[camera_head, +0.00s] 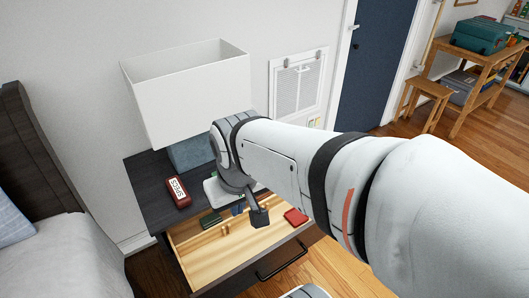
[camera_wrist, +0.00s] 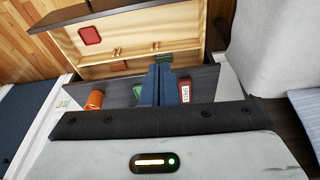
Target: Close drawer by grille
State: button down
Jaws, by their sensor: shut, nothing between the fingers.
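The drawer (camera_head: 262,238) of the dark nightstand is pulled open, with a pale wooden inside and a dark front carrying a black bar handle (camera_head: 282,260). The wall grille (camera_head: 298,88) is behind, right of the nightstand. My gripper (camera_head: 259,216) is shut and empty, pointing down over the drawer region; I cannot tell its exact height. In the wrist view the closed fingers (camera_wrist: 165,84) show in front of the nightstand top, with the open drawer (camera_wrist: 125,38) beyond them. My arm hides part of the drawer's right side in the head view.
A red item (camera_head: 295,217) and dark green items (camera_head: 210,220) lie in the drawer. A red lettered box (camera_head: 179,191) and a large white lampshade (camera_head: 190,90) are at the nightstand. An orange cylinder (camera_wrist: 94,100) shows in the wrist view. The bed (camera_head: 65,260) is left; floor is right.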

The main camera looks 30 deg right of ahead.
jog(key=s+d+f+m+t+y+b, duration=0.1)
jog(key=d+f+m+y+b, duration=0.5)
jog(key=f+m, duration=0.4)
jog(key=d+f+m+y+b, duration=0.4)
jog(key=d+f+m+b, duration=0.3)
jog(key=f, duration=0.5)
jog(key=s+d+f+m+t+h+b, duration=0.3)
jog(key=s+d+f+m+t+h, duration=0.15)
jog(key=d+f+m+t, duration=0.4)
jog(key=s+d+f+m+t+h+b, duration=0.4)
jog(key=s+d+f+m+t, duration=0.15)
jog(key=d+m, duration=0.5)
jog(key=w+n+b, duration=0.1)
jog(key=w, duration=1.2)
jog(key=shift+a+r+b, duration=0.25)
jog(key=shift+r+b, duration=0.1)
jog(key=shift+r, duration=0.1)
